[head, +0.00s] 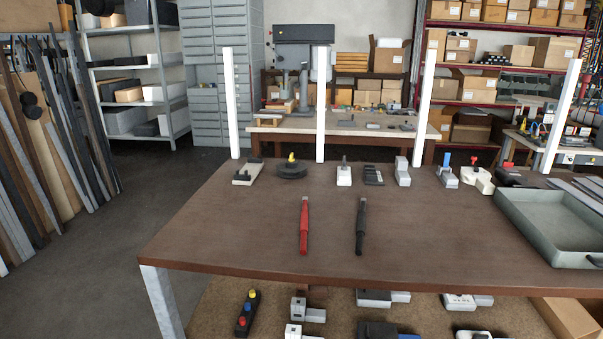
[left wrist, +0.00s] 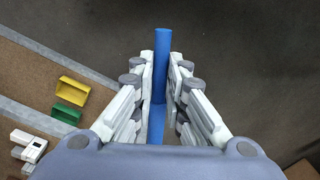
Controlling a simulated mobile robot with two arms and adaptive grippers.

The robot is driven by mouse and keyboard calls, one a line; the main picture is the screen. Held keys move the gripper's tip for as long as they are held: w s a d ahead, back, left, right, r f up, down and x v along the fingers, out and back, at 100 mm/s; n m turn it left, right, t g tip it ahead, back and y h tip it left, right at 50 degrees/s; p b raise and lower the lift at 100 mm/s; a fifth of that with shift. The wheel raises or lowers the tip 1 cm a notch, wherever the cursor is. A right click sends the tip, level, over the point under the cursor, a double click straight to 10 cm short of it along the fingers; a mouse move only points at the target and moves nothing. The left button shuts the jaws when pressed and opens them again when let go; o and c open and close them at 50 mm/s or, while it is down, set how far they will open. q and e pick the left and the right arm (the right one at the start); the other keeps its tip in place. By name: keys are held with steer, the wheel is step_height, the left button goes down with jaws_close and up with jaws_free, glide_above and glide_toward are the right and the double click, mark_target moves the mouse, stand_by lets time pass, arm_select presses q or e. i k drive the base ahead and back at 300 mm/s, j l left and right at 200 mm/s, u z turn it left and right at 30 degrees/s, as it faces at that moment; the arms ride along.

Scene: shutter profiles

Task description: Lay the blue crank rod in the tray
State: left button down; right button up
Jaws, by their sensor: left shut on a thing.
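The blue crank rod (left wrist: 162,50) shows in the left wrist view as a long blue bar running up the middle of the picture. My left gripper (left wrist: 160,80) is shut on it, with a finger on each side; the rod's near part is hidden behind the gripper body. The dark floor shows beneath the rod. The grey-green tray (head: 555,222) stands empty at the right of the brown table in the head view, cut off by the picture's edge. Neither gripper shows in the head view, and my right gripper is in no view.
On the table (head: 250,222) lie a red rod (head: 304,230) and a black rod (head: 361,230). Several small fixtures line its back edge, near white upright posts (head: 320,105). The left part of the tabletop is clear. A yellow piece (left wrist: 72,91) and a green piece (left wrist: 67,114) lie on a lower brown surface.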

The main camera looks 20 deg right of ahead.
mark_target(563, 229)
steer(key=z, duration=0.4)
steer(key=k+z, duration=0.1)
steer(key=z, duration=0.3)
steer(key=l+z, duration=0.1)
steer(key=z, duration=0.3)
steer(key=k+z, duration=0.1)
steer(key=z, duration=0.35)
